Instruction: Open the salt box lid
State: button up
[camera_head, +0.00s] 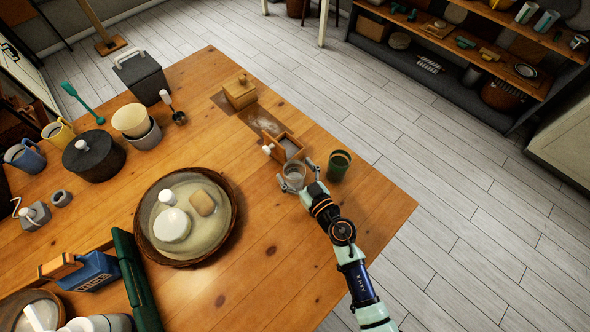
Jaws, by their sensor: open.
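A light wooden box (240,93) with a small knob on top stands at the far edge of the table, and its top looks closed. A second small wooden box (288,147) stands nearer to my gripper. It shows a grey-white upper face and a white knob on its left side; I cannot tell whether that face is a lid or its contents. Neither box has a readable label. My gripper (297,172) is open just in front of the second box. Its fingers are on either side of a clear glass (294,173); contact is not clear.
A dark green cup (339,165) stands close to the right of my gripper, near the table edge. White powder (265,125) lies between the boxes. A round tray (234,232) with dishes is to the left. The front right tabletop is clear.

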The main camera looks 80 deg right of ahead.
jog(key=p+v, duration=0.1)
jog(key=v, duration=1.1)
